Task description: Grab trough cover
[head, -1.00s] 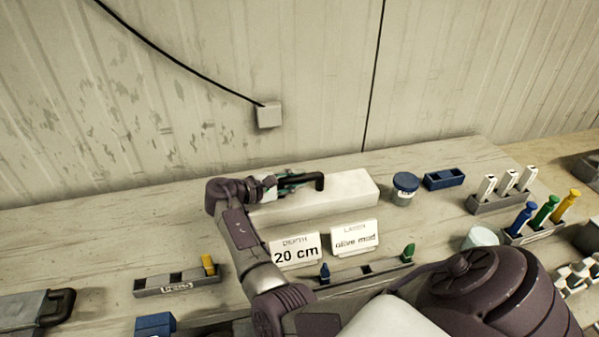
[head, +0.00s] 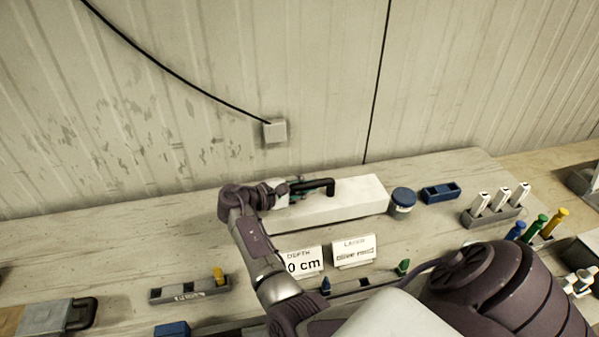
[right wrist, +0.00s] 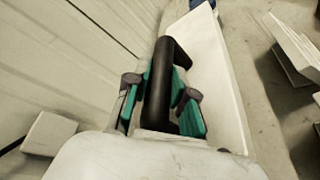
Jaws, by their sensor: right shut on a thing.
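The trough cover (head: 352,202) is a long white block with a black bar handle (head: 325,186) on top. It lies along the back of the bench, near the wall. My right gripper (head: 302,190) is at the left part of the handle. In the right wrist view, the green-padded fingers (right wrist: 160,108) are shut on the black handle (right wrist: 160,85), one on each side of it. The white cover (right wrist: 215,70) runs away beneath them. My wrist hides the cover's left end in the head view. My left gripper is not in view.
A grey rack (head: 190,291) is front left.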

